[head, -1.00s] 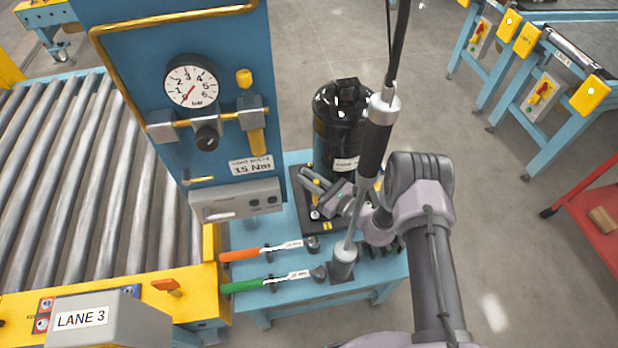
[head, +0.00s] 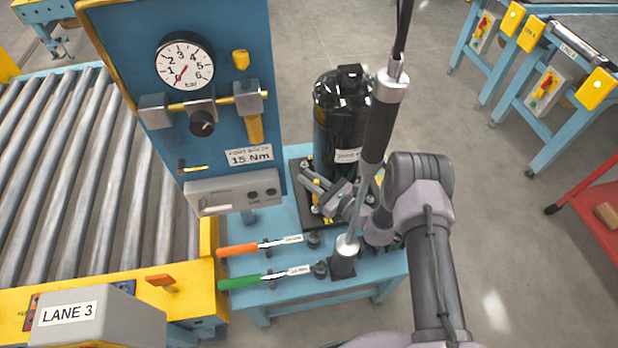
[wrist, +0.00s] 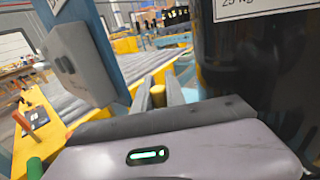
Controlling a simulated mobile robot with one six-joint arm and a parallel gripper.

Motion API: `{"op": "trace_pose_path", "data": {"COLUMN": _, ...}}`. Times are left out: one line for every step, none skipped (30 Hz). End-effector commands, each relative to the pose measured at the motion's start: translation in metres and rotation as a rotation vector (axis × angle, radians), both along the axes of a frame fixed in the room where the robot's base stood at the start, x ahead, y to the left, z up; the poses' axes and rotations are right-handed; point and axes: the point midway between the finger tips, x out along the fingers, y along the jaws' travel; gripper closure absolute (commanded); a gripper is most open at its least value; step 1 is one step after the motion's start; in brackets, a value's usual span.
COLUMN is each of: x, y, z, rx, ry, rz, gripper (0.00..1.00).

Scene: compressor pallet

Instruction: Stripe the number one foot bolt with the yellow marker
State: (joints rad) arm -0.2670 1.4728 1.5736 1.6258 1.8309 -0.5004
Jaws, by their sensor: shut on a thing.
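The yellow marker (head: 316,188) is upright between the jaws of my gripper (head: 318,191), which is shut on it. In the wrist view the marker (wrist: 158,95) shows as a yellow piece between two grey fingers. The marker's lower end is over the near left corner of the black base plate (head: 302,207) under the black compressor (head: 332,140). The number one foot bolt cannot be made out clearly at that corner, and I cannot tell whether the tip touches it. My wrist hides much of the plate's right side.
A hanging driver (head: 379,130) stands in a dark holder (head: 343,265) close to my wrist. Orange-handled (head: 237,249) and green-handled (head: 240,282) wrenches lie on the blue bench (head: 283,225). A blue gauge panel (head: 215,28) rises at left.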

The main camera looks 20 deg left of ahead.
Motion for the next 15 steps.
{"op": "trace_pose_path", "data": {"x": 0.0, "y": 0.0, "z": -0.0002, "rx": 0.0, "ry": 0.0, "rz": 0.0, "gripper": 1.0}}
{"op": "trace_pose_path", "data": {"x": 0.0, "y": 0.0, "z": -0.0005, "rx": 0.0, "ry": 0.0, "rz": 0.0, "gripper": 1.0}}
{"op": "trace_pose_path", "data": {"x": 0.0, "y": 0.0, "z": -0.001, "rx": 0.0, "ry": 0.0, "rz": 0.0, "gripper": 1.0}}
{"op": "trace_pose_path", "data": {"x": 0.0, "y": 0.0, "z": -0.0015, "rx": 0.0, "ry": 0.0, "rz": 0.0, "gripper": 1.0}}
{"op": "trace_pose_path", "data": {"x": 0.0, "y": 0.0, "z": -0.0021, "rx": 0.0, "ry": 0.0, "rz": 0.0, "gripper": 1.0}}
{"op": "trace_pose_path", "data": {"x": 0.0, "y": 0.0, "z": -0.0029, "rx": 0.0, "ry": 0.0, "rz": 0.0, "gripper": 1.0}}
{"op": "trace_pose_path", "data": {"x": 0.0, "y": 0.0, "z": -0.0036, "rx": 0.0, "ry": 0.0, "rz": 0.0, "gripper": 1.0}}
{"op": "trace_pose_path", "data": {"x": 0.0, "y": 0.0, "z": -0.0043, "rx": 0.0, "ry": 0.0, "rz": 0.0, "gripper": 1.0}}
{"op": "trace_pose_path", "data": {"x": 0.0, "y": 0.0, "z": -0.0051, "rx": 0.0, "ry": 0.0, "rz": 0.0, "gripper": 1.0}}
{"op": "trace_pose_path", "data": {"x": 0.0, "y": 0.0, "z": -0.0058, "rx": 0.0, "ry": 0.0, "rz": 0.0, "gripper": 1.0}}
{"op": "trace_pose_path", "data": {"x": 0.0, "y": 0.0, "z": -0.0064, "rx": 0.0, "ry": 0.0, "rz": 0.0, "gripper": 1.0}}
{"op": "trace_pose_path", "data": {"x": 0.0, "y": 0.0, "z": -0.0072, "rx": 0.0, "ry": 0.0, "rz": 0.0, "gripper": 1.0}}
{"op": "trace_pose_path", "data": {"x": 0.0, "y": 0.0, "z": -0.0078, "rx": 0.0, "ry": 0.0, "rz": 0.0, "gripper": 1.0}}
{"op": "trace_pose_path", "data": {"x": 0.0, "y": 0.0, "z": -0.0083, "rx": 0.0, "ry": 0.0, "rz": 0.0, "gripper": 1.0}}
{"op": "trace_pose_path", "data": {"x": 0.0, "y": 0.0, "z": -0.0091, "rx": 0.0, "ry": 0.0, "rz": 0.0, "gripper": 1.0}}
